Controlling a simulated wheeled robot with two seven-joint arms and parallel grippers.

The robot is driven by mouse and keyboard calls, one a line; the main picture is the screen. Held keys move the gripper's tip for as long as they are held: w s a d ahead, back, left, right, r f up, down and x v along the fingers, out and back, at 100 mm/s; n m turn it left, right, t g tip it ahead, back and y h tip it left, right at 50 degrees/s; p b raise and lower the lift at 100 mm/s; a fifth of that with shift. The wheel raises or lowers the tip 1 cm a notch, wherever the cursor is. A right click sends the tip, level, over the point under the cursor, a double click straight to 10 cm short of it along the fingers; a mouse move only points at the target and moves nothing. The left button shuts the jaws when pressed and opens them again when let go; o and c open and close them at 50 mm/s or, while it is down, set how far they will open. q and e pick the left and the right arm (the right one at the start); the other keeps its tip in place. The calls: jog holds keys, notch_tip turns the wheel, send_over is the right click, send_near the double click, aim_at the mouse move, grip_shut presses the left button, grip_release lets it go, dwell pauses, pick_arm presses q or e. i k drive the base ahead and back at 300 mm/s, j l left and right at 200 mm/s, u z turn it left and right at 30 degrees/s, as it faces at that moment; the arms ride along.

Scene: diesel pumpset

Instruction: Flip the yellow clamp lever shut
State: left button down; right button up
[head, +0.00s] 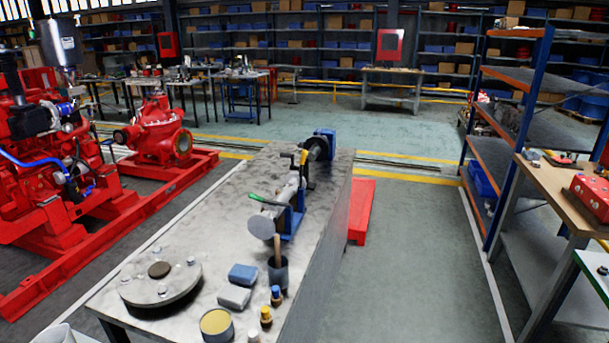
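A small yellow piece (304,158), which looks like the yellow clamp lever, stands on the blue and black clamping fixture (318,150) at the far part of the grey bench. It is small and partly overlapped by dark parts, so I cannot tell whether it is open or shut. A grey cylindrical shaft or pipe (276,212) lies along the bench in front of it, on a blue support (292,222). A green-handled tool (264,199) shows beside the shaft's near end. Neither of my grippers is in view.
The grey bench (228,190) also carries a round flange plate (160,285), a dark cup with a brush (278,272), blocks, a tin (216,323) and small bottles. A red pumpset (60,170) stands left. Open floor lies right, before a shelf rack (505,130).

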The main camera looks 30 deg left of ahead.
aim_at(304, 154)
jog(key=i+u, duration=0.3)
jog(key=i, duration=0.2)
jog(key=i+l+u, duration=0.25)
jog(key=i, duration=0.2)
jog(key=i+l+u, duration=0.3)
jog(key=i, duration=0.15)
jog(key=i+l+u, duration=0.25)
jog(key=i+l, duration=0.1)
jog(key=i, duration=0.1)
